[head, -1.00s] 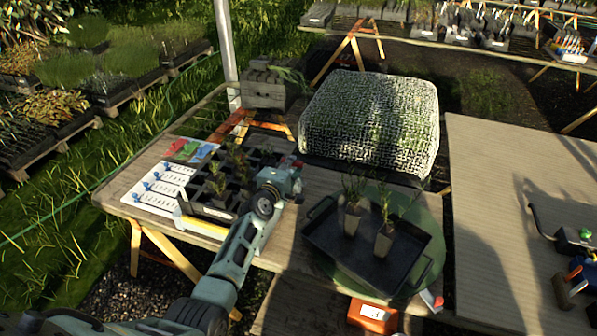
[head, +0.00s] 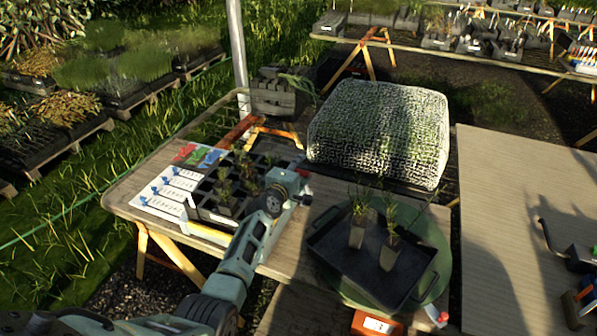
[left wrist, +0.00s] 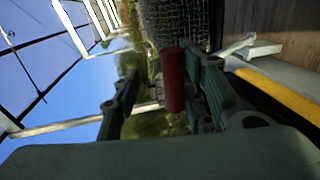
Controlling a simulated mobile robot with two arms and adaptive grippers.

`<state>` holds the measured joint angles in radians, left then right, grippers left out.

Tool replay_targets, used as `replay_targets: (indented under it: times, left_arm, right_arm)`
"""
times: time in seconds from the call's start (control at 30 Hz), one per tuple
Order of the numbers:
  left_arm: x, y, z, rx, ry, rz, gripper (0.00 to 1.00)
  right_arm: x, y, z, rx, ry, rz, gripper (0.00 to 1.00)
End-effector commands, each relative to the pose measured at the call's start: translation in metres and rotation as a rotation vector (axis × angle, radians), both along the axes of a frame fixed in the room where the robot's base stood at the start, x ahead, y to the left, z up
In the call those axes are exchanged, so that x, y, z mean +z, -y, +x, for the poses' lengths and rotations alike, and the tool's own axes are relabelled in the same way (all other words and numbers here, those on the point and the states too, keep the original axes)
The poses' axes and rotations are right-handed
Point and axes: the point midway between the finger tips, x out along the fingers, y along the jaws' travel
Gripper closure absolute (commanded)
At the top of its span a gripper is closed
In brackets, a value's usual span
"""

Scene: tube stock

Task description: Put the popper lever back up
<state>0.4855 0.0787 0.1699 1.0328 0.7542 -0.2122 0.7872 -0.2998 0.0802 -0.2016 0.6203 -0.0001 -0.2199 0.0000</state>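The popper's lever shows as an upright red grip (left wrist: 174,80) in the left wrist view. My left gripper (head: 291,188) is at the right side of the black cell tray (head: 206,215). In the left wrist view its fingers (left wrist: 165,98) are apart, with the red grip between them. The grip is close to the right finger, with a gap to the left one; I cannot tell whether it touches. A yellow and grey rail (left wrist: 262,88) lies at the right of that view. The arm hides much of the popper in the head view. My right gripper is not in view.
Seedlings stand in the tray, beside a white label sheet (head: 166,190). A dark tray (head: 345,262) with two potted plants is on a green round mat (head: 436,240). A mesh-covered block (head: 378,130) stands behind.

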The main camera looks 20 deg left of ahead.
Motion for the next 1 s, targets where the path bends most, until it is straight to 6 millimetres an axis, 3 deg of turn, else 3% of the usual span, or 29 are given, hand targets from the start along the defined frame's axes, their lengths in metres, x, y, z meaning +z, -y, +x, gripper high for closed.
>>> replay_targets:
  times: [0.57, 1.0]
  left_arm:
    - [0.001, 0.002, -0.006, -0.003, 0.001, -0.004, 0.65]
    - [0.011, 0.004, -0.068, -0.002, -0.003, -0.001, 0.65]
  right_arm:
    - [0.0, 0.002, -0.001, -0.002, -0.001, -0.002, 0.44]
    - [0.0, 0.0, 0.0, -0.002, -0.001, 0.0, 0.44]
